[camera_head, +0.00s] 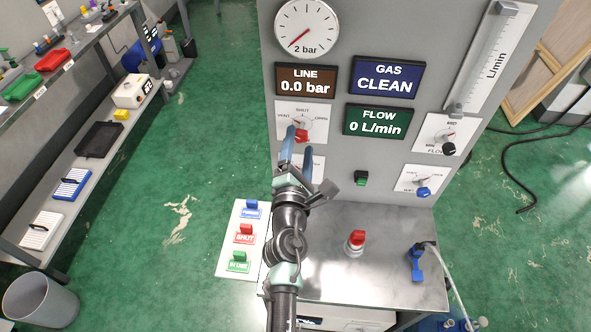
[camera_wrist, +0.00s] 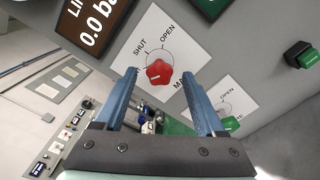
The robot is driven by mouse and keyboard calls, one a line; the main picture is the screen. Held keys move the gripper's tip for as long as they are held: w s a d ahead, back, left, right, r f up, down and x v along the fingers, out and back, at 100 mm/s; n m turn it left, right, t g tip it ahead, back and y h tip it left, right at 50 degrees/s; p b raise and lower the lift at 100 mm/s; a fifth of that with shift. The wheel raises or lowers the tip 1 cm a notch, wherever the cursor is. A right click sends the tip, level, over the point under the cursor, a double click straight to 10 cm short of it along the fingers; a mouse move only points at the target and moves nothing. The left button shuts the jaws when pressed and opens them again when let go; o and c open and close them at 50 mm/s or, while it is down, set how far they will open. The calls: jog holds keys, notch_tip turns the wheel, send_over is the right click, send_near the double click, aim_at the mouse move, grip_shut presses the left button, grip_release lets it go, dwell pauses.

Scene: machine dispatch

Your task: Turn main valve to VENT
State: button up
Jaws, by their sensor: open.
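The main valve's red knob (camera_head: 302,137) sits on a white plate (camera_head: 318,113) with SHUT at the top and OPEN to the right. Another label at the left is small in the head view. In the wrist view the red knob (camera_wrist: 159,73) shows between the blue fingertips. My gripper (camera_head: 300,142) is open, one finger on either side of the knob. The fingers look close to it, but contact cannot be told.
A lower plate with a green knob (camera_wrist: 226,108) is partly behind my gripper. LINE reads 0.0 bar (camera_head: 306,80), FLOW 0 L/min (camera_head: 377,121), GAS CLEAN (camera_head: 388,77). A red knob (camera_head: 356,240) stands on the metal bench (camera_head: 320,270). Tags (camera_head: 246,236) lie at its left.

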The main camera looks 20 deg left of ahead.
jog(key=p+v, duration=0.2)
jog(key=v, duration=0.7)
jog(key=shift+s+d+r, duration=0.1)
dwell(0.3)
